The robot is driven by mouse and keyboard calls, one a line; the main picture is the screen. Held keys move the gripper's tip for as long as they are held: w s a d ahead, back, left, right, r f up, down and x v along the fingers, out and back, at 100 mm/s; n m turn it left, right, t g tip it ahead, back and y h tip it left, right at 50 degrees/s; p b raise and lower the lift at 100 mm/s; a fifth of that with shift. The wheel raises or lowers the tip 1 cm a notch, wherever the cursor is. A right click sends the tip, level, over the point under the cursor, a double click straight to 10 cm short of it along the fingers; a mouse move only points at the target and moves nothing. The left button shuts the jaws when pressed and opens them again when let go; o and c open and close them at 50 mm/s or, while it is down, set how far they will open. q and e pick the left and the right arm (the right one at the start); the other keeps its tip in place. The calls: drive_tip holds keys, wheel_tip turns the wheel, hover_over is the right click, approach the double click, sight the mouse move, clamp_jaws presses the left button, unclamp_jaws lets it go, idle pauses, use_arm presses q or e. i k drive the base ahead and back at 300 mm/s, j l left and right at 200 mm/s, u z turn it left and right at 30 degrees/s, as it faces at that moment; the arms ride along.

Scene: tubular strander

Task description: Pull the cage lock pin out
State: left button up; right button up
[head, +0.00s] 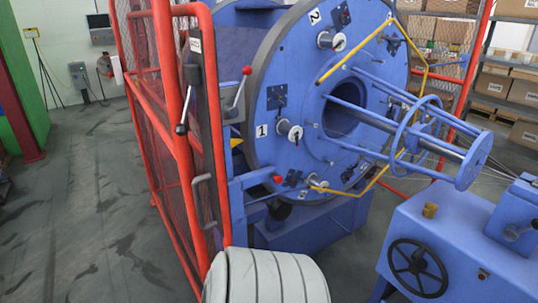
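The large blue round cage disc (330,90) of the strander fills the middle of the head view, with plates numbered 1 and 2 on its face. A small red knob (277,180) sits at the lower left of the disc, by the blue frame. A lever with a red ball top (246,71) stands at the disc's left edge. I cannot tell for sure which of these is the cage lock pin. Neither of my grippers is in view.
A red mesh guard (150,120) with a black-handled lever (182,127) and a grey handle (203,200) stands left of the disc. A blue machine with a black handwheel (417,267) is at the lower right. Floor (85,215) at left is clear. Shelves with boxes (525,135) stand behind.

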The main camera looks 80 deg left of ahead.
sight(277, 179)
drive_tip(key=u, duration=2.75)
